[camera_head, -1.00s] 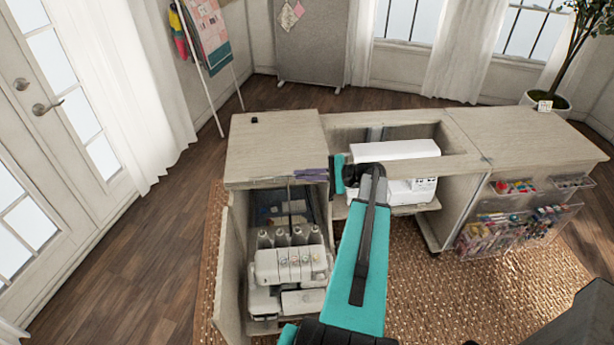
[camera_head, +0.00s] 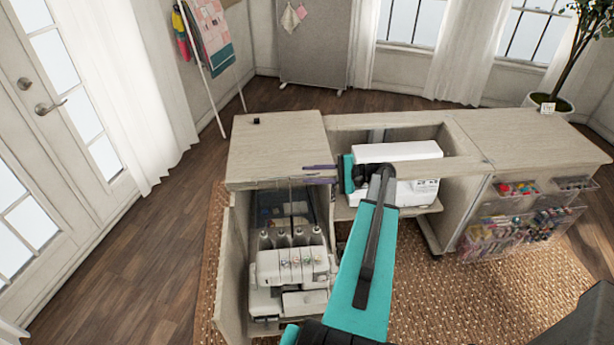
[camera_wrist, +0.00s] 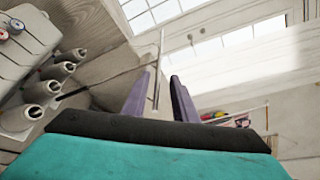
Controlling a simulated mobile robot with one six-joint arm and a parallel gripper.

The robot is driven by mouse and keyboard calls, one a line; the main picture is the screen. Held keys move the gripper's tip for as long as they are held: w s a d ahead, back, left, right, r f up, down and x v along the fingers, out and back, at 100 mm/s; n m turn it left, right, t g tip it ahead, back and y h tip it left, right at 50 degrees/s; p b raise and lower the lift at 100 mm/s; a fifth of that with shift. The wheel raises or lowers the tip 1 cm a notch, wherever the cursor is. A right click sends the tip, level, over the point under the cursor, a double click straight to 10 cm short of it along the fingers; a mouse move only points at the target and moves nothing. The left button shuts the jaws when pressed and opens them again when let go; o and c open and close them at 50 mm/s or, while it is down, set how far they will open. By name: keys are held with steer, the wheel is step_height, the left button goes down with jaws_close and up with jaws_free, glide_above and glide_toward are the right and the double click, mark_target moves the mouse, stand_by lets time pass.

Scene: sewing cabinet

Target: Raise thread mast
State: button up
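The thread mast (camera_head: 291,205) is a thin dark rod standing behind the thread cones of the white serger (camera_head: 290,268) in the open left cabinet bay. In the wrist view the thread mast (camera_wrist: 105,80) runs from beside the cones towards my fingers and ends in a thin crossbar. My gripper (camera_head: 305,174) has two purple fingers pointing left, near the top of the mast at the cabinet's front edge. In the wrist view my gripper (camera_wrist: 160,76) is open, with the crossbar showing in the gap between the fingers. I cannot tell whether either finger touches it.
The wooden cabinet top (camera_head: 278,140) lies just behind my fingers. The open cabinet door (camera_head: 236,265) stands left of the serger. A white sewing machine (camera_head: 400,165) sits in the middle opening, close to my wrist. Clear bins (camera_head: 520,215) hang at the right.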

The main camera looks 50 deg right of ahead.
steer(key=b+v, duration=0.3)
steer(key=v, duration=0.8)
steer(key=shift+s, duration=0.2)
steer(key=shift+d, duration=0.1)
